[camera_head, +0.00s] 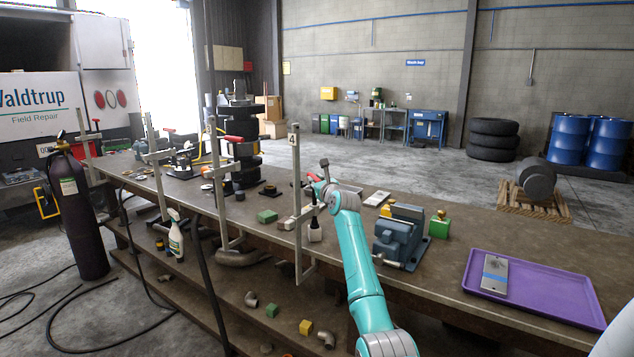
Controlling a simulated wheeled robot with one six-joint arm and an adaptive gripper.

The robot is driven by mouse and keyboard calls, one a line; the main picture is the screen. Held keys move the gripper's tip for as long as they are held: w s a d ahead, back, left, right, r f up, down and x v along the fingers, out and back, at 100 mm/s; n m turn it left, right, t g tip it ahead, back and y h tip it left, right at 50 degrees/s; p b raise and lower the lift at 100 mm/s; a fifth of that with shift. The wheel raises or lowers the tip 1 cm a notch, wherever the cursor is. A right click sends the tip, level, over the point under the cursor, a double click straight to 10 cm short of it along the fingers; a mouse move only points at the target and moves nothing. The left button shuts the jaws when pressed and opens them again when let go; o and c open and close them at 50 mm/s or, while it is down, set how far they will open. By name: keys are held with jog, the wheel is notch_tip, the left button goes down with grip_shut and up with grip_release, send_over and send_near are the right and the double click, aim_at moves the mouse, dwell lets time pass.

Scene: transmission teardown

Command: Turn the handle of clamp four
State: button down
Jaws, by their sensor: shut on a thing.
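Clamp four (297,220) is an upright grey bar clamp at the front edge of the workbench, with a "4" label near its top. Its red handle (312,177) shows just right of the bar, partly covered by my gripper. The dark clamp screw (314,205) runs down below the handle toward the bench top. My gripper (318,182) is at the handle and shut on it. The fingers are small and partly hidden by my wrist, so the exact grip is hard to see.
Other bar clamps (220,185) stand along the bench edge to the left. A blue vise (398,238) and a purple tray (535,285) are to the right of my arm. A green block (267,216) lies left of clamp four. A spray bottle (175,235) stands on the lower shelf.

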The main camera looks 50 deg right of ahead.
jog(key=shift+w+a+m+g+h, duration=0.1)
jog(key=shift+m+g+h, duration=0.4)
jog(key=shift+h, duration=0.2)
jog(key=shift+f+m+g+h, duration=0.1)
jog(key=shift+m+g+h, duration=0.3)
jog(key=shift+m+h, duration=0.1)
jog(key=c, duration=1)
grip_release()
jog(key=shift+a, duration=0.1)
jog(key=v, duration=1.2)
